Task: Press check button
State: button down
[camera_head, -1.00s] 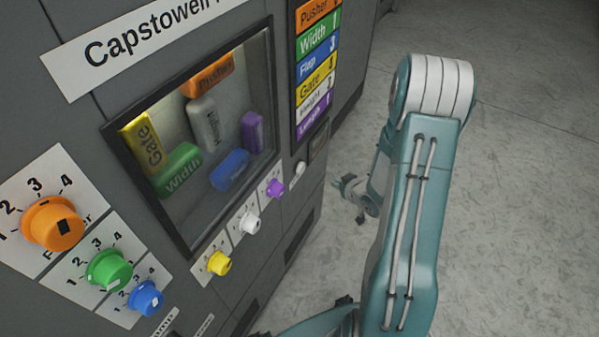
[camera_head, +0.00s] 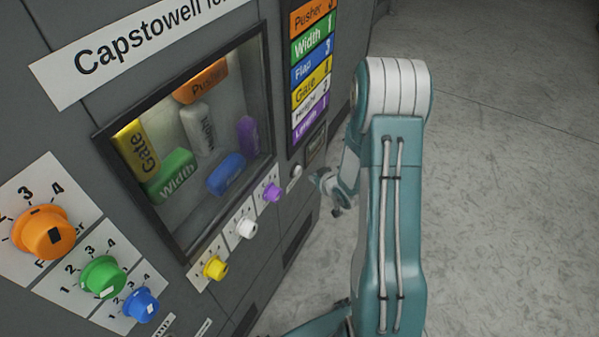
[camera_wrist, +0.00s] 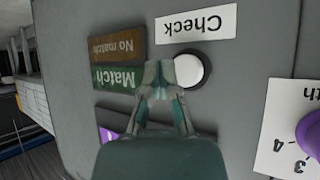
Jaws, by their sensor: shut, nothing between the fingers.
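The check button (camera_wrist: 188,69) is a round white button with a dark rim, beside an upside-down "Check" label (camera_wrist: 196,24) in the wrist view. It also shows in the head view as a small white disc (camera_head: 295,172) on the grey panel. My gripper (camera_wrist: 160,73) is shut and empty, its fingertips appearing at the button's left edge in the wrist view. I cannot tell whether they touch it. In the head view my gripper (camera_head: 324,184) is small and just right of the button.
"No match" (camera_wrist: 117,46) and "Match" (camera_wrist: 116,79) signs sit left of the button in the wrist view. A purple knob (camera_head: 272,192) stands out near the button. White (camera_head: 246,228) and yellow (camera_head: 215,267) knobs are lower left. Open floor (camera_head: 510,190) lies to the right.

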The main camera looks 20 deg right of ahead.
jog(key=shift+w+a, duration=0.6)
jog(key=shift+w, duration=0.1)
dwell(1.0)
jog(key=shift+w+a, duration=0.25)
jog(key=shift+w, duration=0.05)
jog(key=shift+w+a, duration=0.3)
jog(key=shift+w, duration=0.1)
dwell(0.9)
jog(key=shift+s+d, duration=0.1)
jog(key=shift+s+d+r, duration=0.1)
jog(key=shift+s+d, duration=0.35)
jog(key=shift+s, duration=0.2)
jog(key=s+d, duration=0.1)
jog(key=s, duration=0.1)
jog(key=s+d, duration=0.2)
dwell(0.6)
